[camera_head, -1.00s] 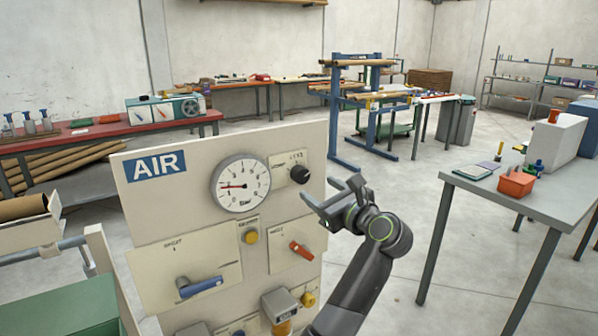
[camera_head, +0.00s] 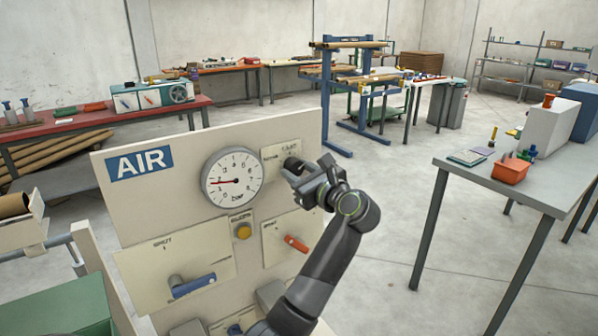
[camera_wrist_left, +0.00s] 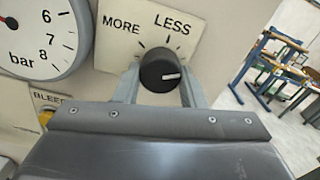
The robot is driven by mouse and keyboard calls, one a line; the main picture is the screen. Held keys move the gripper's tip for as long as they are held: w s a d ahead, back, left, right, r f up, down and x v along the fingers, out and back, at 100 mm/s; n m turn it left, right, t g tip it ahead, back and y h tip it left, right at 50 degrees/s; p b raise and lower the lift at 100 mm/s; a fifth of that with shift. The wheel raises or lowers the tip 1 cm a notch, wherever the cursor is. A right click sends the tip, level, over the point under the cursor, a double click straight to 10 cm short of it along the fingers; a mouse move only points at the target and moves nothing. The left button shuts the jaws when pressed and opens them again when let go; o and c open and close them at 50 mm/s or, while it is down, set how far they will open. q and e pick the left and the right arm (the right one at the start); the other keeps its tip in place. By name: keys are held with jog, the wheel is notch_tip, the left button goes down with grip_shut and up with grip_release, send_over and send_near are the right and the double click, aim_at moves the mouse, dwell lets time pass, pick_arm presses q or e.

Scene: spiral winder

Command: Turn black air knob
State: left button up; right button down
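The black air knob (camera_head: 291,164) sits at the upper right of the air panel (camera_head: 122,230), right of the round gauge (camera_head: 232,177). In the left wrist view the knob (camera_wrist_left: 158,74) faces me under the words MORE and LESS, its white mark pointing right. My left gripper (camera_head: 289,175) is at the knob from the right, hiding part of it. In the wrist view its two fingers (camera_wrist_left: 160,88) stand apart, one on each side of the knob. I cannot tell whether they touch it. My right gripper is not in view.
The panel also bears a yellow button (camera_head: 243,231), an orange lever (camera_head: 297,243) below my gripper and a blue lever (camera_head: 193,285). A grey table (camera_head: 500,195) with an orange bin (camera_head: 510,170) stands at the right. The floor between is clear.

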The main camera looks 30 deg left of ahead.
pick_arm(q)
jog(key=c, duration=0.4)
jog(key=shift+r+m+p, duration=0.15)
jog(key=shift+m+p, duration=0.75)
jog(key=shift+p, duration=0.1)
jog(key=m+p, duration=1)
jog(key=shift+s+r, duration=0.15)
jog(key=shift+r, duration=0.05)
jog(key=m+p, duration=0.9)
jog(key=p, duration=0.1)
jog(key=shift+a+r+m+p, duration=0.1)
jog(key=shift+r+m+p, duration=0.05)
jog(key=shift+m+p, duration=0.25)
jog(key=shift+f+m+p, duration=0.2)
jog(key=shift+m+p, duration=1.2)
jog(key=shift+m, duration=0.2)
jog(key=o, duration=1)
